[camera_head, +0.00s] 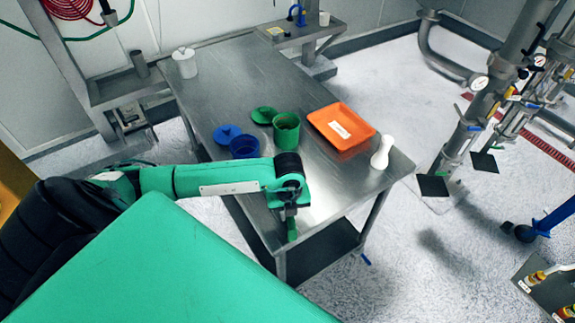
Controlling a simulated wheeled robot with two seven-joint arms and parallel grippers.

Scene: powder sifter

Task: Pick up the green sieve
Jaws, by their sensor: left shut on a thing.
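My left gripper (290,212) reaches in from the left over the near edge of the metal table. It points down and is shut on a small green piece (292,231), which appears to be part of the green sieve. Most of the held thing is hidden or too small to make out. A green pot (286,133) stands open on the table beyond the gripper, with a flat green lid (264,115) beside it. My right gripper is not in view.
The metal table (232,80) also holds a blue pot (244,147), a blue lid (227,133), an orange tray (341,125), a white bottle (382,152) and a white jar (185,63). The table's far left half is mostly clear. Pipes with gauges (480,82) stand at the right.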

